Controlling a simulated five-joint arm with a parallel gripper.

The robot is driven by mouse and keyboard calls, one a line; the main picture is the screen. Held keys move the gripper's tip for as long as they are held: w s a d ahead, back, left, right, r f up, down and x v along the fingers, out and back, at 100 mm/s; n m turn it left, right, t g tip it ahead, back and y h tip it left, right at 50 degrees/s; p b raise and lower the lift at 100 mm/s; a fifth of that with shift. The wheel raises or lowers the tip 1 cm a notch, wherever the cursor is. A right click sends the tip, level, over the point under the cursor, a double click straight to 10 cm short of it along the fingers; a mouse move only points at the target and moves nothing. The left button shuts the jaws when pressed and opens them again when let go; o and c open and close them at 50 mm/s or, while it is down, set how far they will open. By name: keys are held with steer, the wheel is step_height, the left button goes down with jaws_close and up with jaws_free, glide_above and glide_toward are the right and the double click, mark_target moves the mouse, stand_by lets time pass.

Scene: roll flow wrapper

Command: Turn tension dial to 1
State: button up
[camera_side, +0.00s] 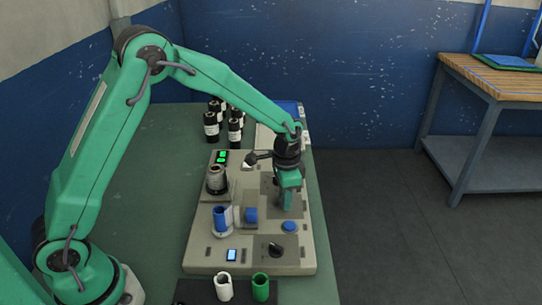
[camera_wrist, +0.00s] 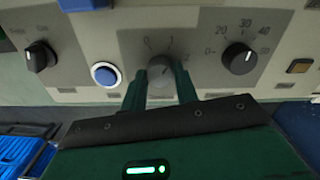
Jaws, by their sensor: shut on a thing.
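The tension dial (camera_wrist: 160,69) is a round grey knob on the machine panel, with the marks 0 and 1 above it in the wrist view. My gripper (camera_wrist: 164,84) has its two green fingers on either side of the dial and is shut on it. I cannot tell exactly where its pointer stands, as the knob is small and partly between the fingers. In the side view my gripper (camera_side: 287,204) reaches down to the right part of the machine (camera_side: 258,262), and the dial is hidden there.
A black dial (camera_wrist: 238,58) marked 20 to 50 is right of the fingers. A blue button (camera_wrist: 105,74) and a black knob (camera_wrist: 40,56) are to the left. Blue and metal cylinders stand on the machine. White (camera_side: 223,286) and green (camera_side: 260,286) rolls are in front, dark bottles (camera_side: 211,126) behind.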

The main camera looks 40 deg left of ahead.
steer(key=shift+n, duration=1)
steer(key=o, duration=1)
steer(key=shift+c, duration=0.2)
steer(key=shift+r, duration=0.2)
step_height(320, 180, up, 7)
steer(key=shift+r, duration=0.3)
